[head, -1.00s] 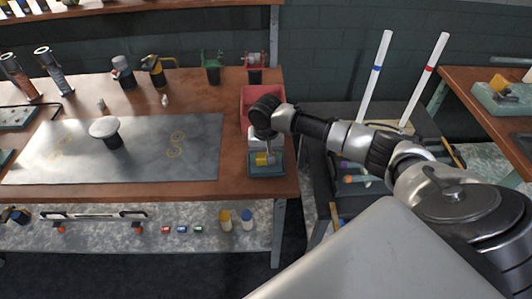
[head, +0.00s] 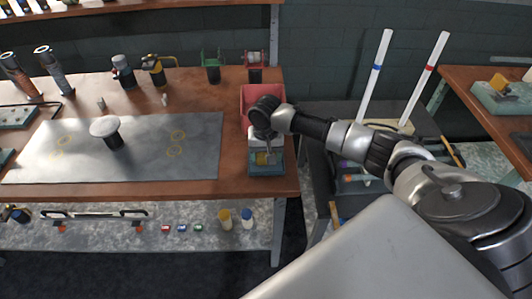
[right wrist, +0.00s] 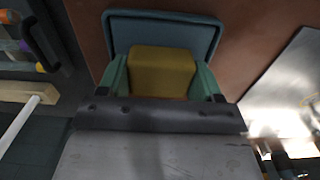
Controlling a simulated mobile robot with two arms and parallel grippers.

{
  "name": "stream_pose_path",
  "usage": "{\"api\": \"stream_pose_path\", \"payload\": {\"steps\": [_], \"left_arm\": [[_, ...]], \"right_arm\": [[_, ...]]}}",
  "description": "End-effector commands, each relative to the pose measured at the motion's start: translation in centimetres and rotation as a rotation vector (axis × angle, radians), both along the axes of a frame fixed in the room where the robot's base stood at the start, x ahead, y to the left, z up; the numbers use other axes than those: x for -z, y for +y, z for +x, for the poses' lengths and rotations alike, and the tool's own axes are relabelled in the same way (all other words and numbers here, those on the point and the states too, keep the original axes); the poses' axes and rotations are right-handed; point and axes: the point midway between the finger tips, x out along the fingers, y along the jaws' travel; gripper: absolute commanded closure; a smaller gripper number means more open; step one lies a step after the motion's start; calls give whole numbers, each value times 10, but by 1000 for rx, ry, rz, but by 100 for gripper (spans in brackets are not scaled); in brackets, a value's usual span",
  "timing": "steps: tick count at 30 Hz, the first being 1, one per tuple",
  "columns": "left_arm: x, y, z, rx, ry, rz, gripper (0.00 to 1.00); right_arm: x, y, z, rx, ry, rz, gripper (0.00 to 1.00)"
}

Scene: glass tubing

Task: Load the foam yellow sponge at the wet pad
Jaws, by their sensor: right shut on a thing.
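The yellow foam sponge (right wrist: 162,70) is between the two green fingers of my right gripper (right wrist: 161,82) in the right wrist view. My right gripper is shut on it. In the head view the right gripper (head: 263,150) points down over a teal tray (head: 266,171), and the sponge (head: 263,158) shows partly below it. The tray, taken as the wet pad, also shows behind the sponge in the right wrist view (right wrist: 120,32). Whether the sponge touches the tray's floor I cannot tell. My left gripper is not in view.
A red bin (head: 256,97) stands just behind the tray. A grey mat (head: 190,150) with a dark round-topped stand (head: 105,129) lies to the left. Two white tubes (head: 376,80) stand upright at the right. Another teal tray (head: 500,98) sits on the right table.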

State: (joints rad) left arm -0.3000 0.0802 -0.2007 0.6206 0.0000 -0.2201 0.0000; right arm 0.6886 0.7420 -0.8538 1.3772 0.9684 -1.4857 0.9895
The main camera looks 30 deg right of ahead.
Motion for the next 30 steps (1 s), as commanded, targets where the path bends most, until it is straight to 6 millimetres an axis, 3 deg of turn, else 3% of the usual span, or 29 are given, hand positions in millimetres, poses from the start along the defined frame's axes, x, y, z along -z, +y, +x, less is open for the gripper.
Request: {"api": "stream_pose_path", "payload": {"steps": [30], "left_arm": [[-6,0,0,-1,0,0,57]], "right_arm": [[2,0,-1,0,3,-1,54]]}}
